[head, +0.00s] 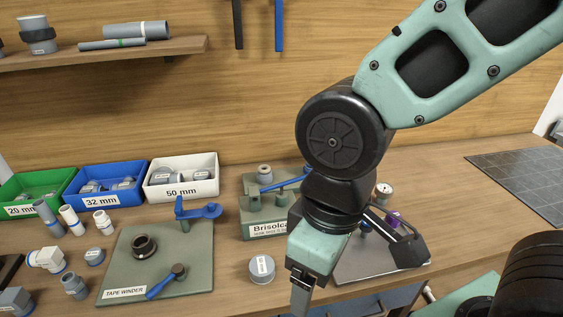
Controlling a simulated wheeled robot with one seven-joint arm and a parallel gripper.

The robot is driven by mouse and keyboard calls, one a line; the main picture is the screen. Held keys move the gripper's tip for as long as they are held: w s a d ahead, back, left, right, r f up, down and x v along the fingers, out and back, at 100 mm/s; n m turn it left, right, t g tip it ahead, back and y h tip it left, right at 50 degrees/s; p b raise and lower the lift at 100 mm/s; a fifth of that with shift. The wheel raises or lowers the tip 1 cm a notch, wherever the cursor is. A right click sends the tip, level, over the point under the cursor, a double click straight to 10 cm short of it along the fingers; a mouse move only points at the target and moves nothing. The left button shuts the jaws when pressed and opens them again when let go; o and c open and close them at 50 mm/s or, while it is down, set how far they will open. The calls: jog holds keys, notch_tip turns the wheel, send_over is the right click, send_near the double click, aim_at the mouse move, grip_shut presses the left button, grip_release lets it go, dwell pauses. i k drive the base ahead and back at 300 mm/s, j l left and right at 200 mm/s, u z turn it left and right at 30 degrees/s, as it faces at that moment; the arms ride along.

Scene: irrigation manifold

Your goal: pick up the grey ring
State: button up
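A short grey round fitting (262,271) with a white label lies on the bench, just left of my gripper. A smaller grey round piece (95,257) with a blue edge lies left of the tape winder. I cannot tell for certain which piece is the grey ring; no open grey ring shows clearly. My gripper (301,300) points down over the front of the bench, right of the labelled fitting and apart from it in the picture. Its fingers overlap from this side, so their gap is hidden.
The green tape winder board (122,283) has a dark ring and blue handles. Behind stand a green bin (30,206), a blue bin (112,198) and a white bin (181,192). A green blue-handled fixture (262,222) stands behind my gripper.

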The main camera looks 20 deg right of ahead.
aim_at(269, 168)
jog(key=i+z, duration=0.15)
jog(key=z, duration=0.2)
jog(key=i+j+z, duration=0.1)
jog(key=z, duration=0.2)
jog(key=j, duration=0.5)
jog(key=i+z, duration=0.05)
